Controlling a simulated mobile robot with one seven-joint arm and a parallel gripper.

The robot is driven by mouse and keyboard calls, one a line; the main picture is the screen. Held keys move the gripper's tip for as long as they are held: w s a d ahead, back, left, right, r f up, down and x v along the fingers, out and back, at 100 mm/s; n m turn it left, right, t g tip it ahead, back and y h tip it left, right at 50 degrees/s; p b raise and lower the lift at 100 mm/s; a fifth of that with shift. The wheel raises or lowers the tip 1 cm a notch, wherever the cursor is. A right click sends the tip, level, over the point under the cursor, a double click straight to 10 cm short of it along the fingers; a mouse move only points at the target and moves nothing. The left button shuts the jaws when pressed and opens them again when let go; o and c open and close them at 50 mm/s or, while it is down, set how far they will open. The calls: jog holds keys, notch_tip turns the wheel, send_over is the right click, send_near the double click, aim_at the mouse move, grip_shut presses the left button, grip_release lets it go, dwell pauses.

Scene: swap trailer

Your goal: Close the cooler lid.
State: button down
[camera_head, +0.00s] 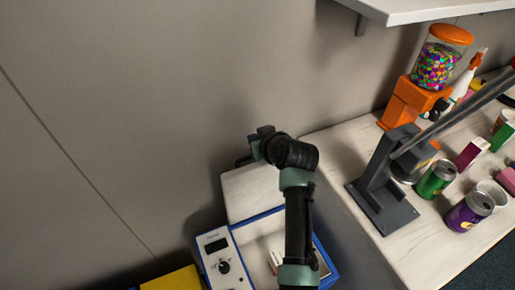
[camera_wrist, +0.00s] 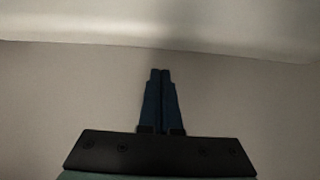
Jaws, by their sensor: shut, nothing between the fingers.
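The cooler (camera_head: 222,262) is a white and blue box at the bottom centre of the head view, with a display and a dark knob on its front panel. Its pale lid (camera_head: 245,192) stands raised at the back near the wall, and the cooler is open. A small white and red item (camera_head: 275,262) shows inside, partly hidden by my arm. My gripper (camera_head: 254,145) is at the lid's top edge, near the wall. In the wrist view my gripper (camera_wrist: 161,72) has its dark fingers together and empty, below a pale surface. I cannot tell if they touch it.
A counter (camera_head: 345,150) to the right holds a gumball machine (camera_head: 420,85), a dark grey metal press (camera_head: 385,190), a green can (camera_head: 436,178) and a purple can (camera_head: 469,211). A shelf (camera_head: 420,8) overhangs at top right. A yellow object (camera_head: 172,280) is at bottom left.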

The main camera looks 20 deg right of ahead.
jog(key=shift+x, duration=1.2)
jog(key=shift+s+f+p, duration=0.3)
jog(key=shift+s+p, duration=0.2)
jog(key=shift+s, duration=0.45)
jog(key=shift+s+f+p, duration=0.25)
jog(key=shift+s+p, duration=0.2)
jog(key=shift+s, duration=0.5)
jog(key=shift+f, duration=0.1)
